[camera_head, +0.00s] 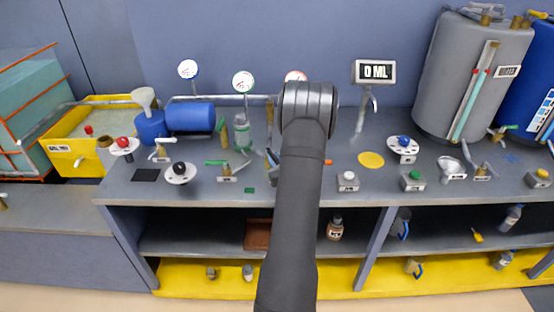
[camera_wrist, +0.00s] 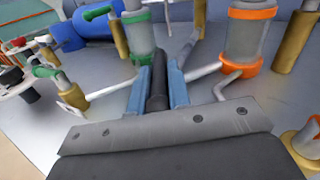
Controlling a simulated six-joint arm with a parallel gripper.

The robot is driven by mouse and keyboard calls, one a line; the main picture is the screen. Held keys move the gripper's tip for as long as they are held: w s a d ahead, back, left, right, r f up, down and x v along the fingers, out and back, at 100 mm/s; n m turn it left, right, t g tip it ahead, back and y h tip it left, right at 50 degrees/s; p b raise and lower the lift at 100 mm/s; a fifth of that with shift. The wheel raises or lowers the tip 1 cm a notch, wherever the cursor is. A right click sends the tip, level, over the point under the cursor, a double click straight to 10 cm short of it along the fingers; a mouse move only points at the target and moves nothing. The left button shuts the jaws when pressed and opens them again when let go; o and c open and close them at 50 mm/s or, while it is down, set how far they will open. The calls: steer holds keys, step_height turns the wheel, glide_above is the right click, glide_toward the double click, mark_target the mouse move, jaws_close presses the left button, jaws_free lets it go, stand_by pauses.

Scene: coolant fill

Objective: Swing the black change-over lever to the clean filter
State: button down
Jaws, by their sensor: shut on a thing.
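My gripper (camera_wrist: 160,88) has its two blue fingers closed on the black change-over lever (camera_wrist: 157,92), which stands between them in the wrist view. The lever sits between two filter housings: one with green bands (camera_wrist: 140,38) on the left and one with orange bands (camera_wrist: 247,38) on the right. Which of them is clean is not readable here. In the head view the green-banded filter (camera_head: 242,134) shows left of my arm. My arm hides the lever and most of the orange-banded filter there. A little of my gripper (camera_head: 271,157) shows left of the arm.
White pipes run beside both fingers. A blue cylinder (camera_head: 190,117) and gauges stand behind.

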steer(key=shift+s+a+m+t+h, duration=0.1)
steer(key=shift+a+m+t+h, duration=0.2)
steer(key=shift+m+h, duration=0.35)
steer(key=shift+h, duration=0.25)
steer(key=c, duration=1.3)
jaws_free()
steer(key=shift+c, duration=0.2)
steer(key=v, duration=1.7)
steer(key=shift+s, duration=0.25)
steer(key=shift+f, duration=0.1)
